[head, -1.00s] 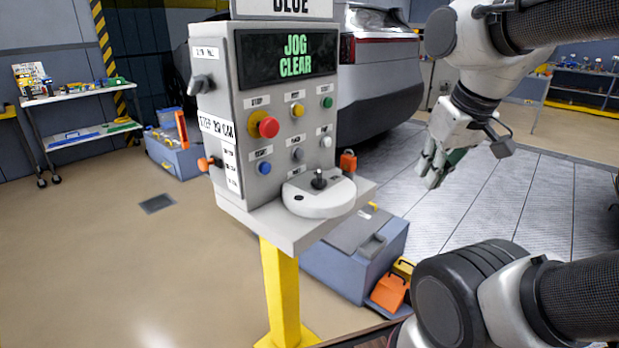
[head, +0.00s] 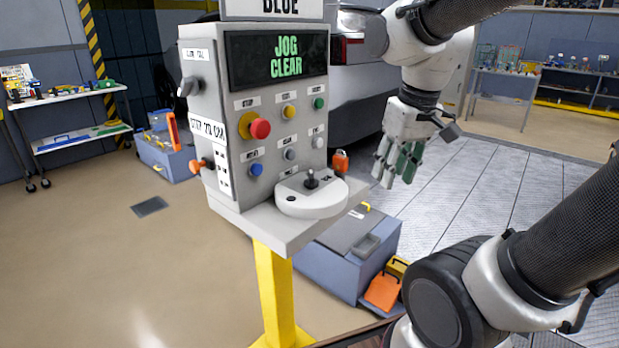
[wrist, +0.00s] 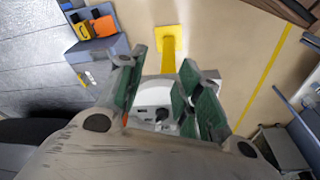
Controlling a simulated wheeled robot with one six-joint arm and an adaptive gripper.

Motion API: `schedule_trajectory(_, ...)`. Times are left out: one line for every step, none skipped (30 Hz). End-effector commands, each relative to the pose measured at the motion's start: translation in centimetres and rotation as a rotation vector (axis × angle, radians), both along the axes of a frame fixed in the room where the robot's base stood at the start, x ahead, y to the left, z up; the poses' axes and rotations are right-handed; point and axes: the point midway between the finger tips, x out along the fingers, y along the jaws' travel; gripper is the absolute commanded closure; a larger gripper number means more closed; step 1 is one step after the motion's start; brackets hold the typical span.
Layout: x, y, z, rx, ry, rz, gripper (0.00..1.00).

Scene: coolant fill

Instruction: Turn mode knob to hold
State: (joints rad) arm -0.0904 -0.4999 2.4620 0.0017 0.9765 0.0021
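The grey control box (head: 272,150) stands on a yellow post, with a lit display reading JOG CLEAR. A dark knob (head: 188,86) sticks out of the upper part of its left side, below a small label. An orange-tipped lever (head: 200,165) sits lower on that side. I cannot read which one is labelled mode. My gripper (head: 396,166) is open and empty, to the right of the box and apart from it. In the wrist view, the green-padded fingers (wrist: 160,95) are spread, with the box's white joystick plate (wrist: 150,115) seen between them. The side knob is not distinguishable there.
The box front carries a red mushroom button (head: 260,129), several small buttons and a joystick (head: 311,180) on its ledge. A blue-grey chest (head: 345,255) stands behind the post. A car (head: 358,100) is behind the box. The floor left of the box is open.

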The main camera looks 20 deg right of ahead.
Motion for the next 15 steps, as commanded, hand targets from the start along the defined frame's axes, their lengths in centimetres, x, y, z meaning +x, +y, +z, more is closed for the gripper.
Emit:
schedule_trajectory(2.2, 0.8, -0.1, -0.003, 0.041, 0.019, 0.65)
schedule_trajectory(3.5, 1.3, -0.1, -0.004, 0.062, 0.023, 0.65)
schedule_trajectory(5.4, 2.1, -0.1, -0.006, 0.086, 0.025, 0.65)
schedule_trajectory(6.8, 2.6, -0.1, -0.006, 0.103, 0.022, 0.65)
schedule_trajectory(8.2, 3.2, -0.2, -0.007, 0.122, 0.017, 0.65)
schedule_trajectory(10.1, 4.1, -0.3, -0.009, 0.143, 0.007, 0.65)
schedule_trajectory(11.5, 4.7, -0.4, -0.01, 0.158, -0.004, 0.65)
schedule_trajectory(12.9, 5.3, -0.6, -0.011, 0.173, -0.015, 0.65)
schedule_trajectory(14.7, 6.2, -0.7, -0.012, 0.188, -0.035, 0.65)
schedule_trajectory(15.9, 6.7, -0.9, -0.013, 0.198, -0.053, 0.65)
schedule_trajectory(17.0, 7.3, -0.9, -0.013, 0.207, -0.071, 0.65)
schedule_trajectory(18.6, 7.9, -0.9, -0.013, 0.213, -0.098, 0.65)
schedule_trajectory(19.6, 8.4, -0.9, -0.011, 0.217, -0.122, 0.65)
schedule_trajectory(20.7, 8.7, -0.6, -0.008, 0.217, -0.15, 0.65)
schedule_trajectory(21.8, 9.0, 0.1, -0.002, 0.211, -0.192, 0.65)
